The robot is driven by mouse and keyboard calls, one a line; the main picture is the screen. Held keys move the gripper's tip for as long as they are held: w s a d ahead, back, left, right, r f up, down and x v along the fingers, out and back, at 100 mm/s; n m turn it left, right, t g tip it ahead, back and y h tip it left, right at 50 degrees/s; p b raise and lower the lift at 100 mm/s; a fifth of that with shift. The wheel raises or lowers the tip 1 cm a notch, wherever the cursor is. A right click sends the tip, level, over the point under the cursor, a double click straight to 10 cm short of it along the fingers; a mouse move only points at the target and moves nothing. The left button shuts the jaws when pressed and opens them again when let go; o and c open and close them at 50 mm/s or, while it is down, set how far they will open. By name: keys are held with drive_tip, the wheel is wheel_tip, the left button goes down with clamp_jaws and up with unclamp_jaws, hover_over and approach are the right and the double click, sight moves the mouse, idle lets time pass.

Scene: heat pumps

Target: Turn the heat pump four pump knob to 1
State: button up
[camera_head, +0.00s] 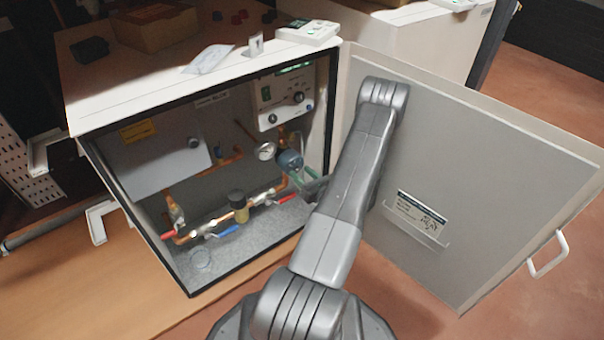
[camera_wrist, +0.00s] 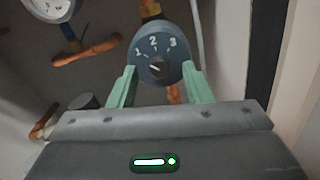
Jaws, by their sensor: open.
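The heat pump four pump is a dark blue-grey round body (camera_wrist: 155,48) with the white marks 1, 2 and 3 on its face; it also shows inside the open cabinet in the head view (camera_head: 289,160). Its knob (camera_wrist: 159,68) is small and black, with a light pointer mark that seems to aim up and left, towards the 1 side; the exact setting is hard to tell. My gripper (camera_wrist: 160,75) is open, with one green finger on each side of the knob and the lower pump face. I cannot tell whether the fingers touch it.
The cabinet door (camera_head: 470,180) stands open to the right of my arm. Copper pipes (camera_head: 205,225) with red and blue valve handles run left of the pump. A pressure gauge (camera_head: 266,151) is close beside it, and a control panel (camera_head: 284,97) is above.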

drive_tip(key=b+v, duration=0.1)
drive_tip(key=v, duration=1.2)
drive_tip(key=p+x, duration=0.1)
drive_tip(key=x, duration=1.3)
drive_tip(key=shift+s+d, duration=0.1)
